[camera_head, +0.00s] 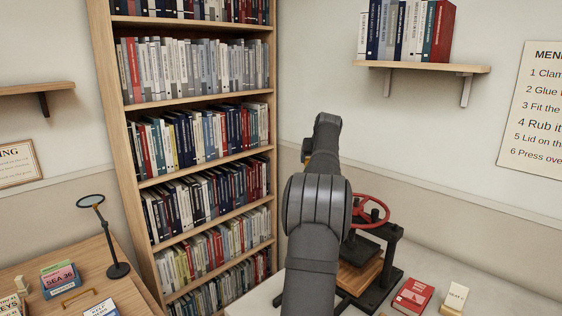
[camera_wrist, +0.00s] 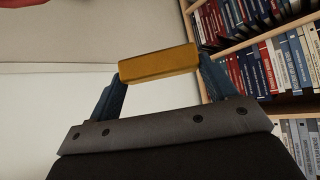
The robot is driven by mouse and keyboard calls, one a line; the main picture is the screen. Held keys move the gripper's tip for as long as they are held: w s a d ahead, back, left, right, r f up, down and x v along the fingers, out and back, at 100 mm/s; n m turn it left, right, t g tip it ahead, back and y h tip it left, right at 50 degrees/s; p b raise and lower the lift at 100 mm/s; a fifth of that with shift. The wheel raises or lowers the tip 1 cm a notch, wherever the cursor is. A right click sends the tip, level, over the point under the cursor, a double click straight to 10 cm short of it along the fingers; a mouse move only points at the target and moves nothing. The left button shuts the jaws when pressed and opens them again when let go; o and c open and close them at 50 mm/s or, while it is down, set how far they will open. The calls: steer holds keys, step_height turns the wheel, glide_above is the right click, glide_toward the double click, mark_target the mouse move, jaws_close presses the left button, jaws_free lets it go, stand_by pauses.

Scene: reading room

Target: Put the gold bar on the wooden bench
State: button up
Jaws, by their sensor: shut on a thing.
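The gold bar (camera_wrist: 158,62) lies across the upper middle of the wrist view, slightly tilted. My gripper (camera_wrist: 160,70) is shut on it, with one blue finger at each end of the bar. The bar is held in the air, with wall and bookshelves behind it. In the head view my arm hides the gripper, and the bar cannot be made out clearly. A wooden bench top (camera_head: 95,255) is at the lower left of the head view.
On the wooden top are a magnifier on a stand (camera_head: 118,269), a blue holder with cards (camera_head: 60,280) and small boxes. A tall bookcase (camera_head: 134,200) stands behind. At right, a press with a red wheel (camera_head: 371,212) and a red book (camera_head: 412,297) stand on a pale surface.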

steer(key=s+a+f, duration=0.6)
steer(key=s+f, duration=0.1)
steer(key=f, duration=0.4)
steer(key=s+a+f, duration=0.6)
steer(key=s+f, duration=0.2)
steer(key=f, duration=0.2)
steer(key=shift+s+a+f+m, duration=0.25)
steer(key=shift+f+m, duration=0.05)
steer(key=shift+f, duration=0.1)
